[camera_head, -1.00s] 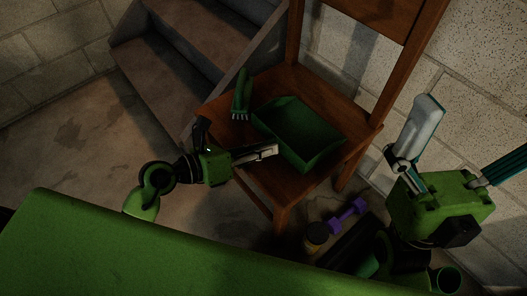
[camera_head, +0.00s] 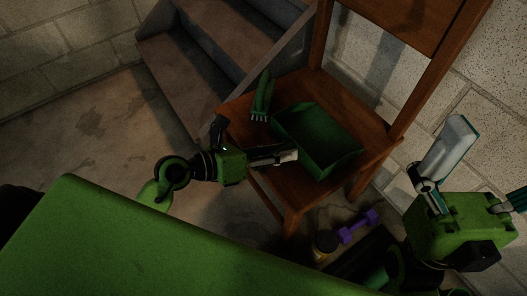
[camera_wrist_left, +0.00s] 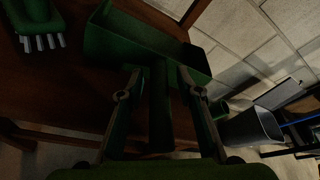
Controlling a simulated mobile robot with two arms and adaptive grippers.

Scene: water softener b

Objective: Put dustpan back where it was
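The green dustpan (camera_head: 318,140) lies on the seat of a wooden chair (camera_head: 235,112), its tray facing up. Its tray also shows at the top of the left wrist view (camera_wrist_left: 140,40). My left gripper (camera_head: 292,156) is at the dustpan's near edge. In the left wrist view, the dustpan's handle (camera_wrist_left: 160,108) lies between the two fingers of my left gripper (camera_wrist_left: 157,82), with gaps visible on both sides. My right gripper (camera_head: 482,172) is held up at the right, its fingers wide apart and empty.
A green brush (camera_head: 262,97) lies on the seat left of the dustpan. A purple dumbbell (camera_head: 358,226) and a dark jar (camera_head: 325,244) are on the floor below the chair. Stairs (camera_head: 205,75) stand behind left; a block wall is behind right. Floor at left is clear.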

